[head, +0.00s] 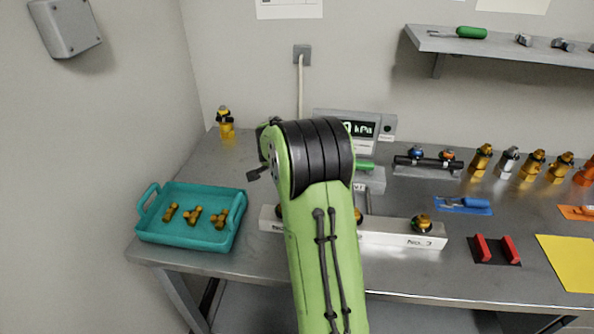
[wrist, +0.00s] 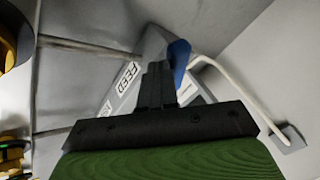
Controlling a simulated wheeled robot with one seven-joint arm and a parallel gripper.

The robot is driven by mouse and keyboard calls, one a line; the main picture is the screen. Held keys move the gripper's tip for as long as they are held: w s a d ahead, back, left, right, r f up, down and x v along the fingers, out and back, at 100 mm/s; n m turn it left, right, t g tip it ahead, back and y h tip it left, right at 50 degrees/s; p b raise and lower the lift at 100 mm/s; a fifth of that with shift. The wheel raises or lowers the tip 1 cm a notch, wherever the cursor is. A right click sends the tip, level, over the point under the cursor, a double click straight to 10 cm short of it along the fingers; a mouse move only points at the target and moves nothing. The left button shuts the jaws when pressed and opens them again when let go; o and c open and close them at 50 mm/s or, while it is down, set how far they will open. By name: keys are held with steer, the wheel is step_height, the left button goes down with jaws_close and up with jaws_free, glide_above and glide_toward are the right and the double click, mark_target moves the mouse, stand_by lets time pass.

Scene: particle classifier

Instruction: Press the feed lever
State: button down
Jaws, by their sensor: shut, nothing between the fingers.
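In the wrist view, a grey housing with a white FEED label (wrist: 129,76) stands just beyond my gripper (wrist: 158,75). A blue rounded handle (wrist: 180,56), which looks like the feed lever, rises beside the fingertips on their right. My gripper's black fingers are shut together with nothing between them. They overlap the housing in this view, and I cannot tell whether they touch the handle. In the head view my green arm hides the feed lever and my fingers.
A teal tray (head: 186,243) with brass fittings stands at the left of the bench. Several fittings (head: 507,163) line the right. In the wrist view, a pale cable (wrist: 240,92) runs behind the handle.

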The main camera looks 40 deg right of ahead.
steer(key=w+m+g+p, duration=0.1)
steer(key=w+m, duration=0.1)
steer(key=w+m+g+h+p, duration=0.1)
steer(key=m+g+p, duration=0.1)
steer(key=m, duration=0.1)
steer(key=shift+w+a+r+h, duration=0.1)
steer(key=shift+w+a+h, duration=0.1)
steer(key=shift+w+h, duration=0.15)
steer(key=shift+w+d+m+g+p, duration=0.2)
steer(key=shift+w+m+g+p, duration=0.35)
steer(key=shift+m, duration=0.55)
steer(key=shift+w+d, duration=0.15)
steer(key=shift+w, duration=0.3)
